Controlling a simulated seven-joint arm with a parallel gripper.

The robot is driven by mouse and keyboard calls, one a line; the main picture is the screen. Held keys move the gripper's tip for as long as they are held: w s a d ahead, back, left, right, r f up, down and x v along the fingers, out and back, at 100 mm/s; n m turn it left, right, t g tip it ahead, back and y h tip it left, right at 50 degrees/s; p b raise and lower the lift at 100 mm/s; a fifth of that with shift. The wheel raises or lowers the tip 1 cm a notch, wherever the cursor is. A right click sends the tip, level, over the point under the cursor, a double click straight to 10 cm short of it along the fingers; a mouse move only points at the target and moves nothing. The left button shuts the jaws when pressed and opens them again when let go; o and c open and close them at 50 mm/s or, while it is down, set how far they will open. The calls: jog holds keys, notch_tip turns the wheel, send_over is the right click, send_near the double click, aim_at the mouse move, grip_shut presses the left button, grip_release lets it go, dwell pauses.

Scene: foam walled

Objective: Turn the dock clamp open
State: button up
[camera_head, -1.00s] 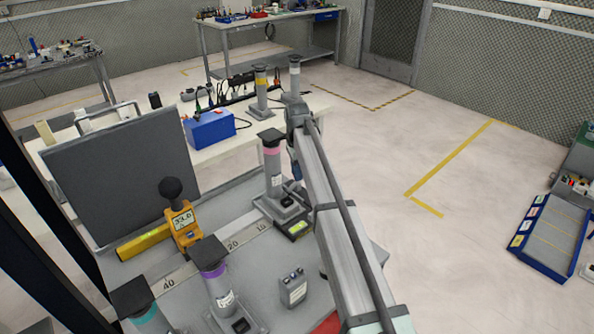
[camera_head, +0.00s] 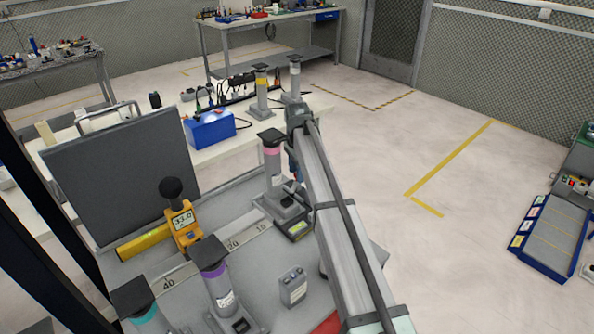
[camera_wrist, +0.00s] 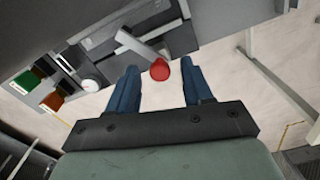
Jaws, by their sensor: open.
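In the wrist view, a grey lever (camera_wrist: 145,46) ends in a red knob (camera_wrist: 160,69), which appears between the tips of my gripper (camera_wrist: 158,70). The blue fingers are apart on either side of it. I cannot tell whether either one touches it. In the head view, my gripper (camera_head: 294,168) is mostly hidden behind my arm, close to the right side of a pink-banded cylinder (camera_head: 274,172). The cylinder stands upright on a grey dock base (camera_head: 281,207). The red knob is not visible in the head view.
Purple-banded (camera_head: 216,277) and teal-banded (camera_head: 142,305) cylinders stand in front. A yellow meter (camera_head: 183,226), a grey box (camera_head: 293,287) and a dark upright panel (camera_head: 122,172) share the bench. A blue box (camera_head: 210,129) lies behind. The floor at right is mostly clear.

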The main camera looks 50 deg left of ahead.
jog(key=shift+m, duration=0.3)
jog(key=shift+m, duration=1)
jog(key=shift+r+m, duration=0.3)
jog(key=shift+r, duration=0.05)
notch_tip(320, 180, up, 13)
jog(key=w+d+f, duration=0.4)
jog(key=d+f, duration=0.4)
jog(key=f, duration=0.2)
jog(key=w+d+f+n+g, duration=0.1)
jog(key=w+d+f, duration=0.3)
jog(key=d+f, duration=0.5)
jog(key=w+d+f+h, duration=0.1)
jog(key=w+d+f, duration=0.3)
jog(key=d+f, duration=0.4)
notch_tip(320, 180, down, 3)
jog(key=shift+d+r+n, duration=0.2)
jog(key=shift+d+n, duration=0.1)
jog(key=shift+n, duration=0.1)
